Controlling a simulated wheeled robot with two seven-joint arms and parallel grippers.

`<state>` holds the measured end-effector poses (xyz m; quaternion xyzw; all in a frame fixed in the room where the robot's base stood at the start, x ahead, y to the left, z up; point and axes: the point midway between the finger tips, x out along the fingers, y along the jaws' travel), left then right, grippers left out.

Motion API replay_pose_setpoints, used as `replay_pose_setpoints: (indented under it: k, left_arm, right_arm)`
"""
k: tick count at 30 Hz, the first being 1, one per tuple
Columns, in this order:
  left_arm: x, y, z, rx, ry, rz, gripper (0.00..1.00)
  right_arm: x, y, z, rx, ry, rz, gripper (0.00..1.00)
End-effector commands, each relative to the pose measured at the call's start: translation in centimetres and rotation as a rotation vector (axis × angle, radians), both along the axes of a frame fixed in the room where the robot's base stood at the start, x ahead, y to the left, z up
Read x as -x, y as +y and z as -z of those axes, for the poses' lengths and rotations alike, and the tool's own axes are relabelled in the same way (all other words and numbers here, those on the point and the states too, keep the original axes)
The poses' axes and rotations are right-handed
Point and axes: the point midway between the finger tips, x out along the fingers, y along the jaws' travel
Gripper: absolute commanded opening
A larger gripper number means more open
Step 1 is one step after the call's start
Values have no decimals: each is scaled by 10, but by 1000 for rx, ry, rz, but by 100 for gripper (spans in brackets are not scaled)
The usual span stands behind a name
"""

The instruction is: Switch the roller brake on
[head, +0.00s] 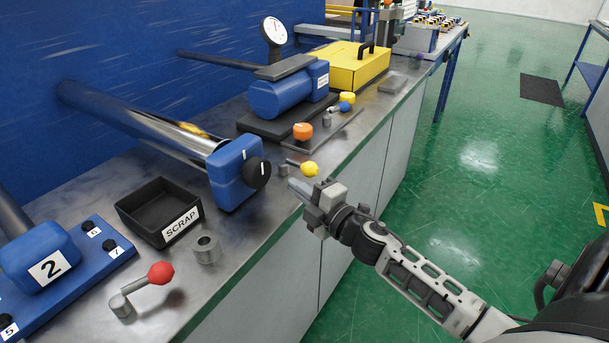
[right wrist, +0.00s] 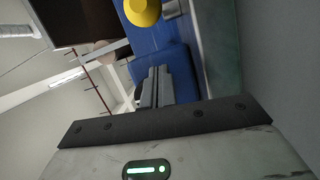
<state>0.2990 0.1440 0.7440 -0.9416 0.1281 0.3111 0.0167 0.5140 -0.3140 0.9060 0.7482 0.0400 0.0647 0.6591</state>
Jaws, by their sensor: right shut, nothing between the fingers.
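A steel roller (head: 140,120) ends in a blue block (head: 232,172) with a black knob (head: 257,173) on its face. Beside the block, near the bench's front edge, is a small lever with a yellow ball (head: 310,169). No label on it is readable, so I cannot tell whether it is the brake. My right gripper (head: 299,188) is shut and empty, just nearer than the yellow ball, with a small apparent gap. In the right wrist view the shut fingers (right wrist: 155,88) show below the yellow ball (right wrist: 142,12). My left gripper is not in view.
A red-ball lever (head: 160,273), a steel ring (head: 206,249) and a black SCRAP tray (head: 136,207) stand nearer. An orange knob (head: 302,131), a blue motor-like unit (head: 288,95) and a yellow box (head: 350,68) stand farther along.

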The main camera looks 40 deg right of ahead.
Motion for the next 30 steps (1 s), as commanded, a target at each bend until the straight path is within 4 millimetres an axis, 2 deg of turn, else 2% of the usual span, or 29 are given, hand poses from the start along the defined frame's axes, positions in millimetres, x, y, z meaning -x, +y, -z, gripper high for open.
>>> replay_pose_setpoints:
  k: [1, 5, 9, 14, 30]
  left_arm:
    - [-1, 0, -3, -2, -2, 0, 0]
    - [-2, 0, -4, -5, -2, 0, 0]
    - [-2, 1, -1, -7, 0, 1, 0]
    - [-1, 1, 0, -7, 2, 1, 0]
    - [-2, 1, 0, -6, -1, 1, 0]
  right_arm:
    - [-13, 2, -4, 0, -3, 0, 0]
    - [-39, 5, -4, -1, -2, 0, 0]
    - [-32, -17, 2, 0, 3, 2, 0]
    - [-29, -30, 4, -1, 2, 2, 0]
    - [-30, -33, 5, 1, 1, -13, 0]
